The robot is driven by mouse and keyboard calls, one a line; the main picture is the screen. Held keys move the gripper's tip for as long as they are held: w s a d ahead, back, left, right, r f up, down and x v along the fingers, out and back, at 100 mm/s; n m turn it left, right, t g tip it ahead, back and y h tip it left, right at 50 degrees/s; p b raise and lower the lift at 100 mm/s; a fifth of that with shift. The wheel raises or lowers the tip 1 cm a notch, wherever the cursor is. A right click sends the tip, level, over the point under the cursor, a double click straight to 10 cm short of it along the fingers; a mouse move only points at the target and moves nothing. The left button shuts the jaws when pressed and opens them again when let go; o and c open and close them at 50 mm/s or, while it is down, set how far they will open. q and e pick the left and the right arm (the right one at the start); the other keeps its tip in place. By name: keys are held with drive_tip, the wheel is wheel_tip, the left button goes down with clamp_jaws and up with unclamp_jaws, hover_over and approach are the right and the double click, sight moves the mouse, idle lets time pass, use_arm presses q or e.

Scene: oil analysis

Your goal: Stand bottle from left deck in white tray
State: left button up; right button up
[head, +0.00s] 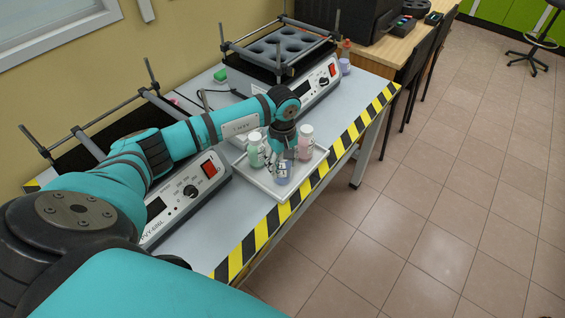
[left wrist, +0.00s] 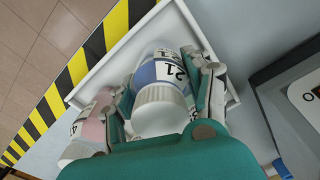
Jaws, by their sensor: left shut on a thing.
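The white tray (head: 257,181) lies on the table, right of the left shaker. My left gripper (head: 285,158) is over the tray, shut on a blue bottle (head: 283,174) with a white cap. In the left wrist view the bottle (left wrist: 160,72) is between the two fingers (left wrist: 158,95) and its label reads 21. The bottle is inside the tray's outline; whether its base touches the tray floor I cannot tell. A green bottle (head: 256,150) and a pink bottle (head: 305,142) stand in the tray beside it. My right gripper is not in view.
The left shaker (head: 186,192), with a red switch, is mostly behind my left arm. A second shaker (head: 310,92) with a holed rack stands farther back, a small bottle (head: 345,62) beside it. Striped tape (head: 262,233) marks the table's front edge.

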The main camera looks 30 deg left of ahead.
use_arm(q)
drive_tip(key=shift+f, duration=0.1)
drive_tip(key=o, duration=1.4)
